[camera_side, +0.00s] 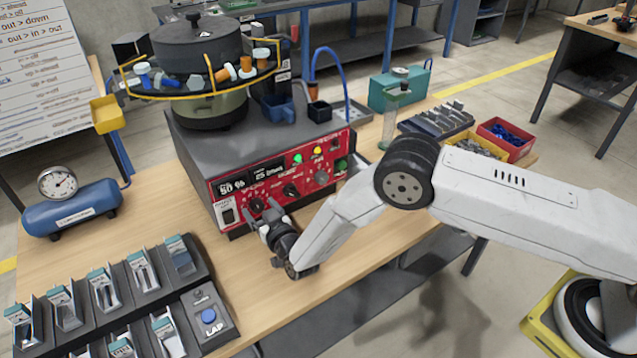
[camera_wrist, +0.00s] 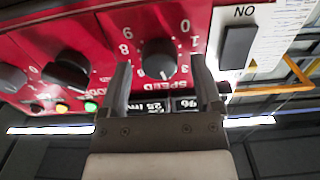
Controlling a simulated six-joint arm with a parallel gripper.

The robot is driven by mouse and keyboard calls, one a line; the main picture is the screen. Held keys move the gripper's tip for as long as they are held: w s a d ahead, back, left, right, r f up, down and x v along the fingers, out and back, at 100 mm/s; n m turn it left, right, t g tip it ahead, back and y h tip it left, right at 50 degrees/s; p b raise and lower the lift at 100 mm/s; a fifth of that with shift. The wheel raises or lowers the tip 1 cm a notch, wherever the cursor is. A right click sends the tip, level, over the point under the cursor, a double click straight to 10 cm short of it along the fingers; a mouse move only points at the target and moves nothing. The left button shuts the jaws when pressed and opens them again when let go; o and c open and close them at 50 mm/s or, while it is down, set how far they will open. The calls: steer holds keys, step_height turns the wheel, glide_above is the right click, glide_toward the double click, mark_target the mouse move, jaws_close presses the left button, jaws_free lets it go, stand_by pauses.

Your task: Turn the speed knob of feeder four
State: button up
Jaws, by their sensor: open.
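The red control panel (camera_side: 270,188) is on the front of the grey feeder box (camera_side: 255,135), which carries a dark bowl (camera_side: 200,45). The black speed knob (camera_wrist: 158,58) has a white number scale and the word SPEED beside it, upside down in the wrist view. In the side view the knob (camera_side: 256,204) is at the panel's left, partly behind my gripper. My gripper (camera_side: 267,212) is at the panel. In the wrist view my gripper (camera_wrist: 160,63) is open, one finger on each side of the knob. Contact and the pointer's setting cannot be told.
A rocker switch (camera_wrist: 238,47) is close beside one finger. Another panel knob (camera_wrist: 68,72) is on the other side. A black fixture tray (camera_side: 215,300) and a blue air tank (camera_side: 75,210) are on the table. Bare tabletop (camera_side: 150,220) lies between them and the feeder.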

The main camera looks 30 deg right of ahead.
jaws_close()
stand_by(0.3)
steer(key=shift+m, duration=0.4)
steer(key=shift+d+f+m, duration=0.1)
steer(key=shift+m, duration=2.4)
jaws_free()
steer(key=shift+s, duration=0.15)
